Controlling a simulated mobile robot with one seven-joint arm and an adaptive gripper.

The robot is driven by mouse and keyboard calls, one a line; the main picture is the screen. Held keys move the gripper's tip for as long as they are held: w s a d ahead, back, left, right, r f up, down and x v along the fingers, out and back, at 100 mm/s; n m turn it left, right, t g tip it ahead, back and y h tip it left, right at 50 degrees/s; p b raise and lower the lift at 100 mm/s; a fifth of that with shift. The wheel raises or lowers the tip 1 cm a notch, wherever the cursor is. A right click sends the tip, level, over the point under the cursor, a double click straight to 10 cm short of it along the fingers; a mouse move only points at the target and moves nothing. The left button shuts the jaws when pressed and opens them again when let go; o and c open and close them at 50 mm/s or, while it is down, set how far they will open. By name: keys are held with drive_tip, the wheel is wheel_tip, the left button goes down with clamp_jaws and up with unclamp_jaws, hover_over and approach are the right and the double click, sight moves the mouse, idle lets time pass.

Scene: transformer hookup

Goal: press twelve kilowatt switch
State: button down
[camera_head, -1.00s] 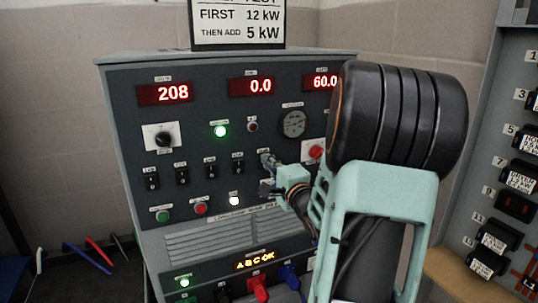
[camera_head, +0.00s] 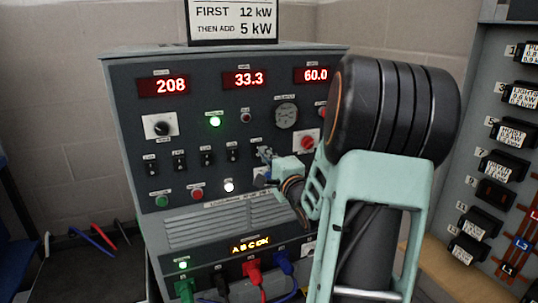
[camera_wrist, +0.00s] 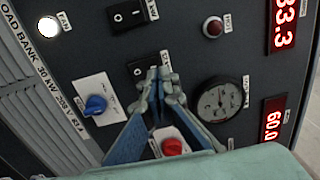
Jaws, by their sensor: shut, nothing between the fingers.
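A row of black rocker switches runs across the grey load bank panel (camera_head: 128,122). The rightmost switch lies behind my gripper (camera_head: 264,155) in the head view. In the wrist view, my gripper (camera_wrist: 158,76) is shut and empty, with its fingertips at that black switch (camera_wrist: 138,69), partly covering it. I cannot tell whether they touch it. Another rocker switch (camera_wrist: 127,14) shows clear of the fingers. The switch labels are too small to read. The middle red display (camera_head: 249,79) reads 33.3, the left one (camera_head: 170,86) 208 and the right one (camera_head: 317,75) 60.0.
A red knob (camera_wrist: 174,147), a blue knob (camera_wrist: 95,104) and a round gauge (camera_wrist: 219,100) surround the fingers. A sign (camera_head: 233,22) above reads first 12 kW, then add 5 kW. Coloured cables (camera_head: 253,271) plug in below. A breaker panel (camera_head: 484,150) stands at right.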

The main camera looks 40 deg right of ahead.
drive_tip(key=r+p+v, duration=0.2)
drive_tip(key=v, duration=0.8)
